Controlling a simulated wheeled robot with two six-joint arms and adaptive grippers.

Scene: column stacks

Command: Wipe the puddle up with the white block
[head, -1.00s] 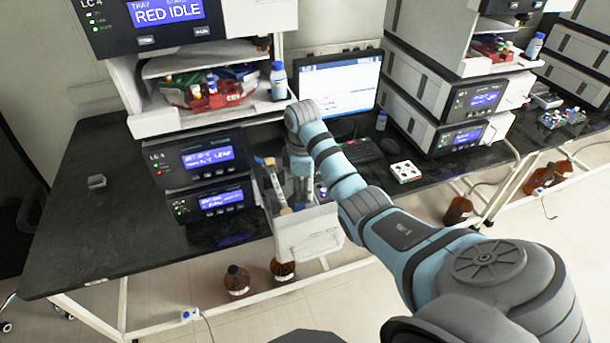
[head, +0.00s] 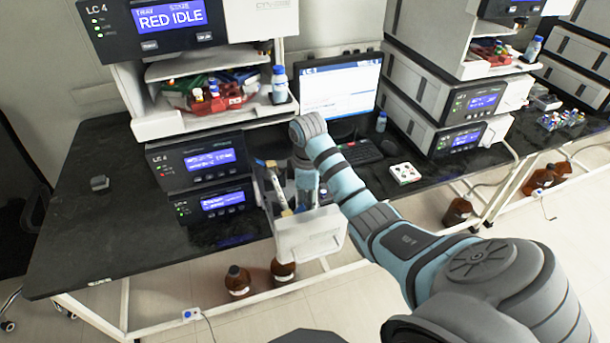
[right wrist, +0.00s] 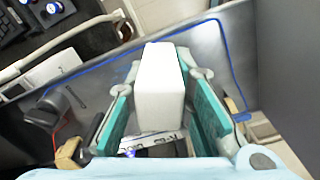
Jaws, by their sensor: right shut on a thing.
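The white block (right wrist: 160,88) stands between the two teal-padded fingers of my right gripper (right wrist: 162,68), which is shut on it. In the head view my right gripper (head: 306,196) points down into the pulled-out drawer (head: 308,236) of the left instrument stack; the block cannot be made out there. In the right wrist view, the drawer's grey inside (right wrist: 211,62) lies below the block, with a blue line (right wrist: 226,62) along its edge. I cannot make out the puddle. Whether the block touches the drawer floor is unclear. My left gripper is out of view.
The instrument stack (head: 205,165) rises left of the drawer. A monitor (head: 340,92), a keyboard (head: 358,152) and a small white tray (head: 404,173) stand to the right. Brown bottles (head: 238,281) are on the floor below. The black bench (head: 95,235) is mostly clear at left.

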